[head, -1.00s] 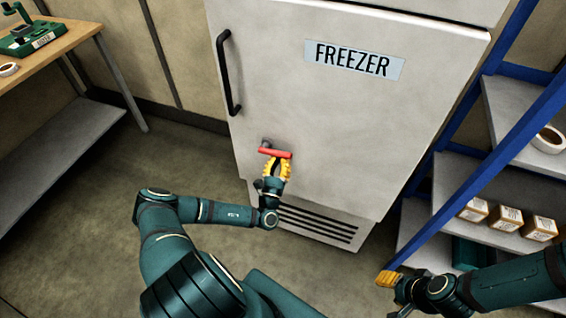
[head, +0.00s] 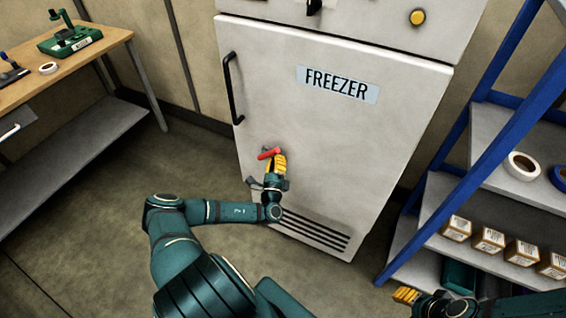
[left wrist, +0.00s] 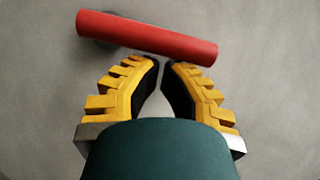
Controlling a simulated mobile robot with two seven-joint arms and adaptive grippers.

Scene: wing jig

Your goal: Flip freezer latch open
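The freezer (head: 330,140) is a pale grey cabinet with a FREEZER label on its shut door. Its red latch bar (head: 269,153) sits low on the left part of the door, its right end tilted up. My left gripper (head: 279,159) is at the latch's right end. In the left wrist view the red bar (left wrist: 150,36) lies just beyond the fingertips of my left gripper (left wrist: 163,64), not between them. The fingertips are nearly together and empty. A dark mount shows partly behind the bar's left end. My right gripper (head: 405,295) is at the lower right; its opening is unclear.
A black door handle (head: 232,88) stands left of the latch. A blue-framed shelf (head: 455,195) with small boxes and tape rolls is on the right. A wooden bench (head: 100,48) stands at the left. The floor between bench and freezer is clear.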

